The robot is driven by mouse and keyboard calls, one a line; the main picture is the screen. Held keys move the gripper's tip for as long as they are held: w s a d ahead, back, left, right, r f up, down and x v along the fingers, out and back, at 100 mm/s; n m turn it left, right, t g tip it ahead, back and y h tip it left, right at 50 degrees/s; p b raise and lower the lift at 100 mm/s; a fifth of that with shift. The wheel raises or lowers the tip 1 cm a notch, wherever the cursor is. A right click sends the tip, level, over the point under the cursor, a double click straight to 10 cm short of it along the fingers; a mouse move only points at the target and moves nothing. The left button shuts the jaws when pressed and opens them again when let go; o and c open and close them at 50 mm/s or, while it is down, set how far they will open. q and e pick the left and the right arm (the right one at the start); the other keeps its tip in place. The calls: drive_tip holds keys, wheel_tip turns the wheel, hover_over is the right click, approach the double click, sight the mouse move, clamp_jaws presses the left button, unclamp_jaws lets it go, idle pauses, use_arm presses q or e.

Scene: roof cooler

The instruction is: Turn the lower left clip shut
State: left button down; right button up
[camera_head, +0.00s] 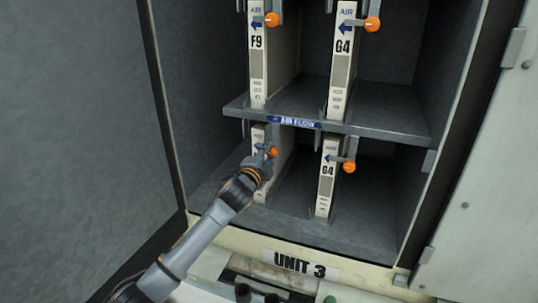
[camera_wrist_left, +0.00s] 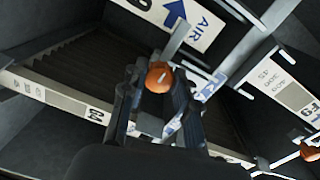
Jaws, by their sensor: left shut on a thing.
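The lower left clip is a grey lever with an orange knob (camera_head: 272,152), at the front of the lower left filter (camera_head: 259,136). My left gripper (camera_head: 263,165) reaches up to it from below and hides much of that filter's front. In the left wrist view, the orange knob (camera_wrist_left: 159,77) sits between the two dark fingertips of my left gripper (camera_wrist_left: 157,92), which are shut on it. A grey lever arm runs up from the knob there. How far the clip is turned is hard to tell. My right gripper is in neither view.
The lower right filter (camera_head: 325,185) has its own orange-knobbed clip (camera_head: 349,167) close by. Two more filters stand above the grey shelf (camera_head: 385,120), with clips (camera_head: 272,19) and (camera_head: 372,24). The cabinet wall is at left; an open door (camera_head: 490,190) is at right.

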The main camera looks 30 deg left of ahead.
use_arm(q)
drive_tip(key=shift+f, duration=0.15)
drive_tip(key=c, duration=1)
unclamp_jaws()
drive_tip(key=shift+s, duration=0.1)
drive_tip(key=v, duration=1.1)
drive_tip(key=shift+s+d, duration=0.15)
drive_tip(key=shift+s, duration=0.25)
